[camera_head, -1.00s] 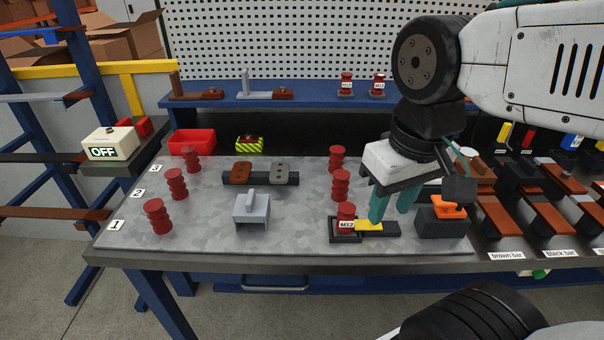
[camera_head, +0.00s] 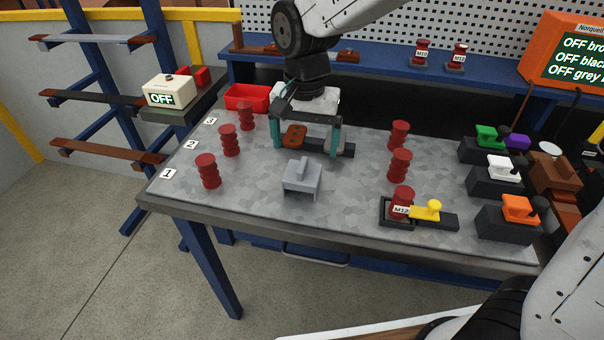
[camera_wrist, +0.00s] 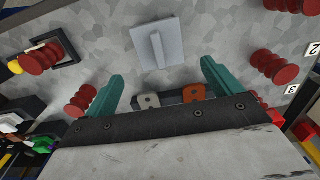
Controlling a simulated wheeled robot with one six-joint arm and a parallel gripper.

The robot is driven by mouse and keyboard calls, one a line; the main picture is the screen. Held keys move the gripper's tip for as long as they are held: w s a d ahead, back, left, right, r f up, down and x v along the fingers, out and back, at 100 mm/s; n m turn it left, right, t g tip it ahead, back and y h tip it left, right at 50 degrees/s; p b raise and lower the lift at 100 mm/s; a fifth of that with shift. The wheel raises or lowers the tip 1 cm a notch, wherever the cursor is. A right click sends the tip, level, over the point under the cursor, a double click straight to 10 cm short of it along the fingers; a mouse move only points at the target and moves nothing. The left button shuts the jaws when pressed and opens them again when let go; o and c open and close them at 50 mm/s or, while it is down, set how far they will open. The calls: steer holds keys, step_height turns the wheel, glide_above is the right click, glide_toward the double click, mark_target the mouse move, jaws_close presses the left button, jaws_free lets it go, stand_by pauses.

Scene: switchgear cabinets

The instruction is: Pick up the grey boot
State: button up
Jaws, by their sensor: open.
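The grey boot (camera_head: 301,180), a grey block with an upright fin-like handle on top, stands on the grey metal worktop, left of its middle. It also shows in the wrist view (camera_wrist: 157,48), just beyond my fingertips, with its handle upright. My gripper (camera_head: 305,149) has two teal fingers spread wide with nothing between them. It is behind the boot, over a dark block with a brown plate, and apart from the boot. In the wrist view my gripper (camera_wrist: 162,72) shows the boot roughly centred between the finger lines.
Red ribbed insulators (camera_head: 208,171) stand left and others (camera_head: 400,165) right of the boot. A black holder with a yellow-knobbed tool (camera_head: 430,211) is at front right, beside orange (camera_head: 520,209), white and green-topped blocks. A red bin (camera_head: 246,97) is at back left. Worktop around the boot is clear.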

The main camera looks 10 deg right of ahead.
mark_target(303, 162)
steer(key=shift+a+f, duration=0.25)
steer(key=shift+f, duration=0.2)
steer(key=f, duration=0.7)
steer(key=shift+s+f, duration=0.1)
steer(key=shift+s, duration=0.3)
steer(key=c, duration=1.1)
